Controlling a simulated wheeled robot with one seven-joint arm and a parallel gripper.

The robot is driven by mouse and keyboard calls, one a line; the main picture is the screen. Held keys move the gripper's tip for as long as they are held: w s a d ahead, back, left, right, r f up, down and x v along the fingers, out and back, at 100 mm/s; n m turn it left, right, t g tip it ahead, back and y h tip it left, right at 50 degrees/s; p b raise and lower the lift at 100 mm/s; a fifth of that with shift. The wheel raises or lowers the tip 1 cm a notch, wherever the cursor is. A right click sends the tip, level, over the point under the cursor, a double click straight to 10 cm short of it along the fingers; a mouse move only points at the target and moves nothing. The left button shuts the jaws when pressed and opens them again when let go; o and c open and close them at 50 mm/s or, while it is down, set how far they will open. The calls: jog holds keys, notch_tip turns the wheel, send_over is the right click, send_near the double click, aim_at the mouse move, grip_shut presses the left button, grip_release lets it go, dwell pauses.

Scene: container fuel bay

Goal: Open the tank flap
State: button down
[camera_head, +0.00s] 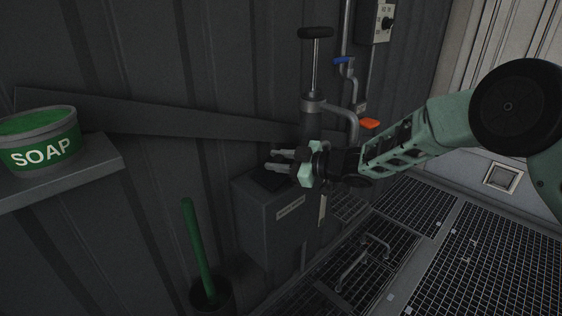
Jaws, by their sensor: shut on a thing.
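The tank is a grey box (283,222) with a pale label on its front, standing against the dark corrugated wall. Its flap (270,180) is a dark plate on the tank's top, partly hidden by my gripper. I cannot tell whether the flap is lifted at all. My gripper (276,160) comes in from the right, with its light fingers pointing left just over the tank top. It is shut on the tank flap, though the spot where the fingers grip is small and dark.
A hand pump (317,75) with a T-handle stands behind my gripper. A blue-handled valve (345,61) and an orange handle (370,123) are near it. A green soap tub (40,152) sits on a shelf (75,170) at left. A green stick (197,245) stands below. Grating covers the floor.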

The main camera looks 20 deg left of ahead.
aim_at(267, 181)
jog(key=n, duration=0.1)
jog(key=s+a+r+n+h+b, duration=0.1)
jog(key=n, duration=0.1)
jog(key=shift+s+r+t, duration=0.25)
jog(key=shift+s+t, duration=0.05)
jog(key=shift+t, duration=0.1)
jog(key=s+n+h+b, duration=0.1)
jog(key=s+a+n+t+b, duration=0.1)
jog(key=b, duration=0.1)
jog(key=shift+r+n+h, duration=0.2)
jog(key=shift+n+h, duration=0.1)
jog(key=shift+h, duration=0.1)
jog(key=s+n+b, duration=0.1)
jog(key=b, duration=0.2)
jog(key=s+a+n+t+h+b, duration=0.1)
jog(key=b, duration=0.3)
jog(key=s+n+t+b, duration=0.1)
jog(key=b, duration=0.3)
jog(key=shift+a+f+n+h, duration=0.2)
jog(key=shift+a+n+h, duration=0.1)
jog(key=shift+a+n, duration=0.1)
jog(key=b, duration=0.1)
jog(key=n+t+b, duration=0.1)
jog(key=b, duration=0.1)
jog(key=shift+s+a, duration=0.2)
jog(key=shift+s, duration=0.15)
jog(key=shift+b, duration=0.45)
jog(key=shift+a+r, duration=0.1)
jog(key=shift+r, duration=0.15)
